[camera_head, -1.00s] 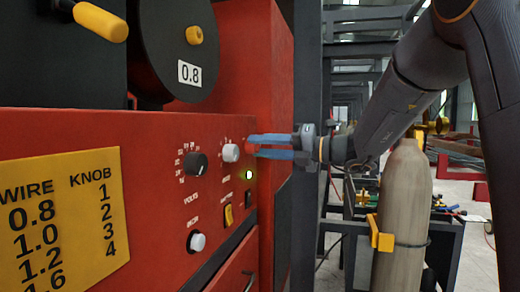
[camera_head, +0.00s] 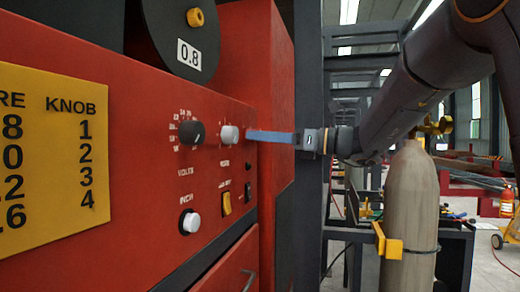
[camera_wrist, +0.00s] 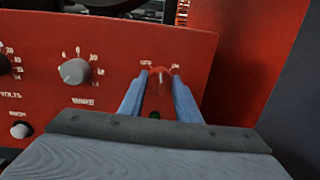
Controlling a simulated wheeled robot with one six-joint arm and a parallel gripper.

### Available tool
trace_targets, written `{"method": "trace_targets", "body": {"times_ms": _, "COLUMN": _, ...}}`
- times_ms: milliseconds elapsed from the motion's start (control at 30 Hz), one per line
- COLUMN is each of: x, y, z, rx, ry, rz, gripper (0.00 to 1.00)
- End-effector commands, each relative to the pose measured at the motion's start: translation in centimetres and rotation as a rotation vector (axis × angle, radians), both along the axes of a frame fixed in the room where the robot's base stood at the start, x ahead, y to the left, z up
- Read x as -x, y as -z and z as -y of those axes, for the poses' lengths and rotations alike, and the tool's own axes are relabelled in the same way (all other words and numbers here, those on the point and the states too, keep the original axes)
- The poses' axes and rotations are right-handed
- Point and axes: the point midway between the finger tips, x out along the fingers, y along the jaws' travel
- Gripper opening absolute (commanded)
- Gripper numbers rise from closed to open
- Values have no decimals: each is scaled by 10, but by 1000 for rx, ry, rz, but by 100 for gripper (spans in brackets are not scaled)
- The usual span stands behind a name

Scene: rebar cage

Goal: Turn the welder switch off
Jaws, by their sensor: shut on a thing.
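The red welder panel (camera_head: 130,150) fills the left of the head view. The welder switch (camera_wrist: 160,73) is a red rotary knob with a white mark, between small labels left and right of it in the wrist view. My gripper (camera_wrist: 160,78) has its two blue fingers around this knob, shut on it. In the head view my gripper (camera_head: 250,136) reaches in from the right, and its fingertips hide the switch. The small indicator lamp (camera_head: 248,166) below the switch looks dark.
A grey wire knob (camera_wrist: 74,71) sits just left of the fingers. A black volts knob (camera_head: 191,132), a white inch button (camera_head: 190,222) and a yellow rocker (camera_head: 227,203) are close by. A gas cylinder (camera_head: 411,210) stands right, below my arm.

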Motion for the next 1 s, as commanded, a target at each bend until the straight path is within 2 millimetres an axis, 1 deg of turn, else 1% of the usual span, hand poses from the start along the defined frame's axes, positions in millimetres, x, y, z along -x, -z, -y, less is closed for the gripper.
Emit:
{"method": "trace_targets", "body": {"times_ms": 33, "x": -3, "y": 10, "z": 2, "rx": 21, "ry": 4, "rz": 34, "gripper": 7}}
{"method": "trace_targets", "body": {"times_ms": 500, "x": -4, "y": 9, "z": 2, "rx": 173, "ry": 5, "rz": 403, "gripper": 7}}
{"method": "trace_targets", "body": {"times_ms": 733, "x": -4, "y": 8, "z": 2, "rx": 217, "ry": 5, "rz": 510, "gripper": 8}}
{"method": "trace_targets", "body": {"times_ms": 1000, "x": -4, "y": 6, "z": 2, "rx": 240, "ry": 6, "rz": 566, "gripper": 7}}
